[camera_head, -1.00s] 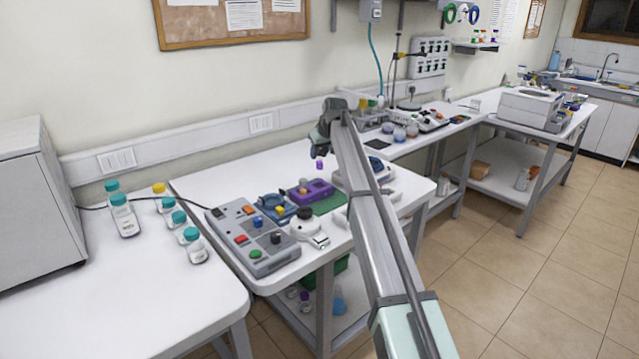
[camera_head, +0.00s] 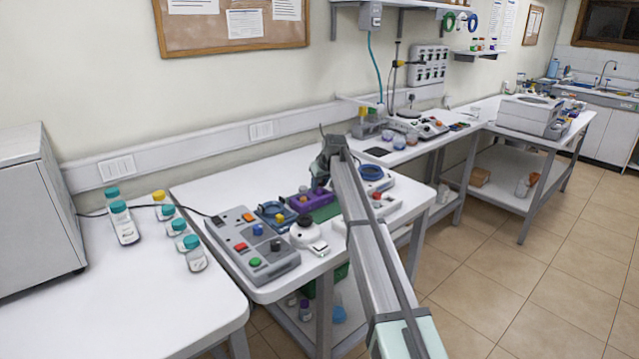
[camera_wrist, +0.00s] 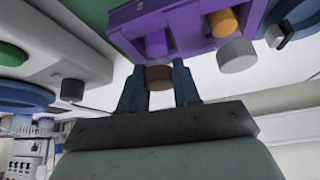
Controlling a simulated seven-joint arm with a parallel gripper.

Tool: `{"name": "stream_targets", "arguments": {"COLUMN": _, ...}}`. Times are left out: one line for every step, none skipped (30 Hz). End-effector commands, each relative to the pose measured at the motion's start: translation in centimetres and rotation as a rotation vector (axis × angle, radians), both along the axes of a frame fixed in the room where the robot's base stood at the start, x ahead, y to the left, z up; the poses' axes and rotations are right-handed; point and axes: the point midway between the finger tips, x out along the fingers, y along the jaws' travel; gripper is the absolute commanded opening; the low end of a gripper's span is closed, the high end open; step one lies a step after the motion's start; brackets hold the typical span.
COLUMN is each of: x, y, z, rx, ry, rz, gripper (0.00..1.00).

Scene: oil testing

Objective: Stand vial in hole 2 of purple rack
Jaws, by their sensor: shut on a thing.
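The vial has a purple body (camera_wrist: 156,44) and a brown cap (camera_wrist: 158,80). Its body shows inside one opening of the rack, and its cap sticks out toward my gripper. My gripper (camera_wrist: 158,82) is shut on the cap, with one finger on each side. In the head view my gripper (camera_head: 319,183) is right at the rack, and the vial is mostly hidden there. I cannot read the hole numbers.
A second vial, orange (camera_wrist: 222,22) with a grey cap (camera_wrist: 237,56), sits in the neighbouring opening. A button panel (camera_head: 252,247) and a white round-topped device (camera_head: 304,234) stand left and in front of the rack. Free bench (camera_head: 235,184) lies behind it.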

Motion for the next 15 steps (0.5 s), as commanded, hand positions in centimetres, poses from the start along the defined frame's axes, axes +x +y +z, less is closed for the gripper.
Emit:
{"name": "stream_targets", "arguments": {"x": 0.00, "y": 0.00, "z": -0.04, "rx": 0.000, "ry": 0.000, "rz": 0.000, "gripper": 0.02}}
{"name": "stream_targets", "arguments": {"x": -0.01, "y": 0.00, "z": -0.11, "rx": 0.000, "ry": 0.000, "rz": 0.000, "gripper": 0.02}}
{"name": "stream_targets", "arguments": {"x": 0.00, "y": 0.00, "z": -0.21, "rx": 0.000, "ry": 0.000, "rz": 0.000, "gripper": 0.02}}
{"name": "stream_targets", "arguments": {"x": -0.01, "y": -0.01, "z": -0.28, "rx": 0.000, "ry": 0.000, "rz": 0.000, "gripper": 0.02}}
{"name": "stream_targets", "arguments": {"x": -0.01, "y": -0.01, "z": -0.31, "rx": 0.000, "ry": 0.000, "rz": 0.000, "gripper": 0.33}}
{"name": "stream_targets", "arguments": {"x": 0.00, "y": 0.00, "z": -0.28, "rx": 0.000, "ry": 0.000, "rz": 0.000, "gripper": 0.36}}
{"name": "stream_targets", "arguments": {"x": 0.00, "y": 0.00, "z": -0.28, "rx": 0.000, "ry": 0.000, "rz": 0.000, "gripper": 0.39}}
{"name": "stream_targets", "arguments": {"x": 0.00, "y": 0.00, "z": -0.28, "rx": 0.000, "ry": 0.000, "rz": 0.000, "gripper": 0.42}}
{"name": "stream_targets", "arguments": {"x": 0.00, "y": 0.00, "z": -0.28, "rx": 0.000, "ry": 0.000, "rz": 0.000, "gripper": 0.46}}
{"name": "stream_targets", "arguments": {"x": 0.00, "y": 0.00, "z": -0.28, "rx": 0.000, "ry": 0.000, "rz": 0.000, "gripper": 0.49}}
{"name": "stream_targets", "arguments": {"x": -0.01, "y": 0.00, "z": -0.27, "rx": 0.000, "ry": 0.000, "rz": 0.000, "gripper": 0.52}}
{"name": "stream_targets", "arguments": {"x": -0.01, "y": 0.00, "z": -0.27, "rx": 0.000, "ry": 0.000, "rz": 0.000, "gripper": 0.56}}
{"name": "stream_targets", "arguments": {"x": -0.01, "y": 0.00, "z": -0.27, "rx": 0.000, "ry": 0.000, "rz": 0.000, "gripper": 0.57}}
{"name": "stream_targets", "arguments": {"x": -0.01, "y": 0.00, "z": -0.27, "rx": 0.000, "ry": 0.000, "rz": 0.000, "gripper": 0.57}}
{"name": "stream_targets", "arguments": {"x": -0.01, "y": 0.00, "z": -0.27, "rx": 0.000, "ry": 0.000, "rz": 0.000, "gripper": 0.57}}
